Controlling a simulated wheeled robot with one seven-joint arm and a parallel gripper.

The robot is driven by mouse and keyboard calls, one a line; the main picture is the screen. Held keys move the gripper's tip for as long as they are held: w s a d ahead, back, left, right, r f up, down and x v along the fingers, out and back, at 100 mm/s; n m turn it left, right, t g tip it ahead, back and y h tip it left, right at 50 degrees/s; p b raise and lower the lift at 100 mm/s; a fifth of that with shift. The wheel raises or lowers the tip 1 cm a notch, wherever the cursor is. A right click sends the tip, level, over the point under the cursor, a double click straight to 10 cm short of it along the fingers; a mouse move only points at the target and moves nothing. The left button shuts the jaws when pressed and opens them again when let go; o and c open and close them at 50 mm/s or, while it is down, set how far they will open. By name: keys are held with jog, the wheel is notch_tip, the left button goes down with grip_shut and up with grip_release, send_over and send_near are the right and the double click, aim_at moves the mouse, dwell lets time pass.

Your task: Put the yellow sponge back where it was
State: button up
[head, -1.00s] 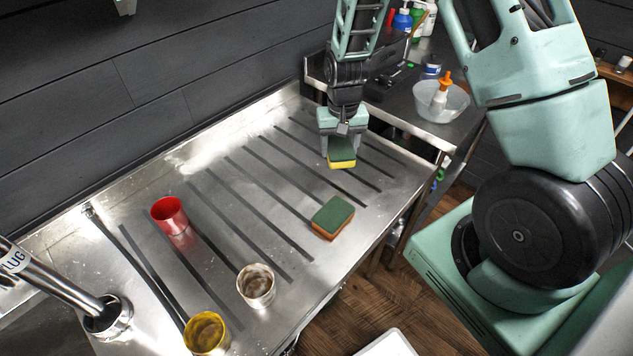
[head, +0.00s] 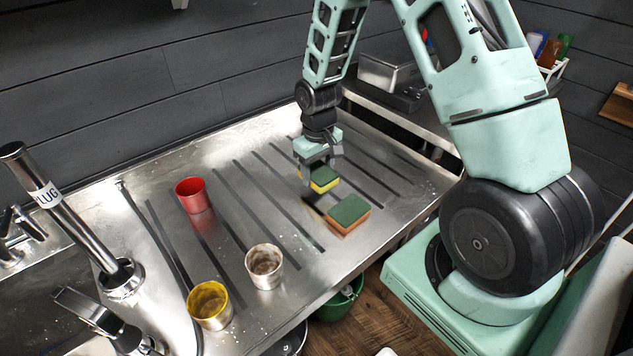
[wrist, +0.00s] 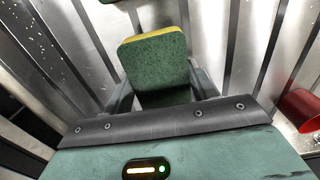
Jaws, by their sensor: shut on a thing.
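The yellow sponge (head: 325,180), with a green scouring top, is held between the fingers of my gripper (head: 318,172). It appears just above the metal drainboard (head: 225,160); whether it touches the surface I cannot tell. In the wrist view the sponge (wrist: 155,62) shows its green face and a yellow edge, and my gripper (wrist: 150,95) is shut on it. An orange sponge (head: 348,214) with a green top lies on the drainboard close by, nearer the front edge. A green corner of it seems to show at the top of the wrist view.
A red cup (head: 192,194), a whitish stained cup (head: 264,266) and a yellow cup (head: 209,304) stand on the drainboard to the left. The board's back right part is bare.

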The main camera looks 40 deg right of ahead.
jog(key=shift+f, duration=2.05)
jog(key=shift+f, duration=0.1)
jog(key=o, duration=0.9)
jog(key=shift+o, duration=0.2)
